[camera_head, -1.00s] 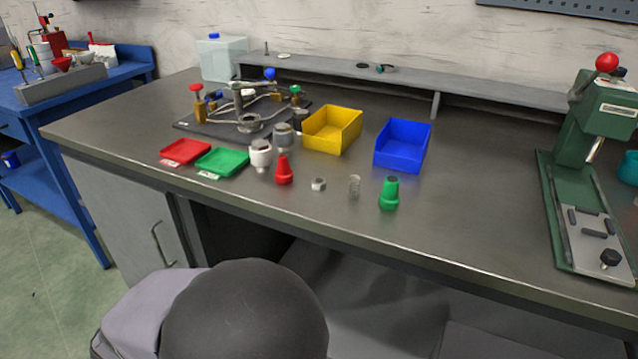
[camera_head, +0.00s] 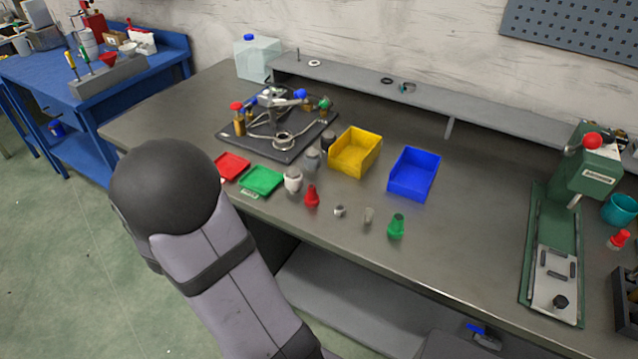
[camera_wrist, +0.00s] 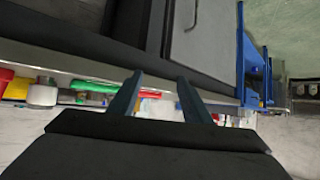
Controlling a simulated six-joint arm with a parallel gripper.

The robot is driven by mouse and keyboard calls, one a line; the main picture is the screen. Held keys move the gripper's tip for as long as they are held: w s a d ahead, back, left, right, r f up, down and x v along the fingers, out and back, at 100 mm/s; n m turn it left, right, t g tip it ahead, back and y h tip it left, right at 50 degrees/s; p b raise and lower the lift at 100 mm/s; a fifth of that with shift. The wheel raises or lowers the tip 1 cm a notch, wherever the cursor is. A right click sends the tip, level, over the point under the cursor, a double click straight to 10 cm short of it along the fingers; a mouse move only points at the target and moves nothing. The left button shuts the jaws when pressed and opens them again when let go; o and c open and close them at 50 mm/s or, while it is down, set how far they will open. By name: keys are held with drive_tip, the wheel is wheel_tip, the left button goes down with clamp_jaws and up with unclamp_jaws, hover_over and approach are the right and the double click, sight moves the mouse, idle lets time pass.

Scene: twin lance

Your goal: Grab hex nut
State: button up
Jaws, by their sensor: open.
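The hex nut (camera_head: 340,211) is a small silvery piece on the grey workbench (camera_head: 480,240). It sits between the red cone-shaped part (camera_head: 312,196) and a small clear part (camera_head: 368,216). My gripper does not show in the head view. In the wrist view my gripper (camera_wrist: 158,82) has its two dark fingers apart, with nothing between them. The bench's edge and items on it lie beyond the fingertips. I cannot make out the hex nut in the wrist view.
A green cone-shaped part (camera_head: 397,226) stands to the right of the nut. Red (camera_head: 232,166) and green (camera_head: 262,180) trays, a yellow bin (camera_head: 355,152) and a blue bin (camera_head: 414,174) stand around. A green press (camera_head: 560,220) is at the right.

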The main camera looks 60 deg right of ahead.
sight(336, 211)
drive_tip(key=s+d+r+m+g+h+p, duration=0.3)
drive_tip(key=s+d+r+g+h+p, duration=0.1)
drive_tip(key=s+d+r, duration=0.25)
drive_tip(key=s+f+m+g, duration=0.1)
drive_tip(key=s, duration=0.2)
drive_tip(key=s+d+f+m+g, duration=0.1)
drive_tip(key=s+m+g, duration=0.1)
drive_tip(key=s, duration=0.1)
drive_tip(key=s+d+f+m+g+h, duration=0.1)
drive_tip(key=s, duration=0.2)
drive_tip(key=shift+s+g, duration=0.2)
drive_tip(key=shift+g, duration=0.2)
drive_tip(key=s+m+g, duration=0.1)
drive_tip(key=s, duration=0.1)
drive_tip(key=s+m+g, duration=0.2)
drive_tip(key=s, duration=0.1)
drive_tip(key=s+m+g, duration=0.1)
drive_tip(key=s, duration=0.2)
drive_tip(key=shift+s+a+f+m+h, duration=0.25)
drive_tip(key=shift+a+f+m+h, duration=0.05)
drive_tip(key=shift+a+f+h, duration=0.1)
drive_tip(key=shift+w+p+x, duration=0.2)
drive_tip(key=shift+p+x, duration=0.7)
drive_tip(key=shift+x, duration=2.8)
clamp_jaws()
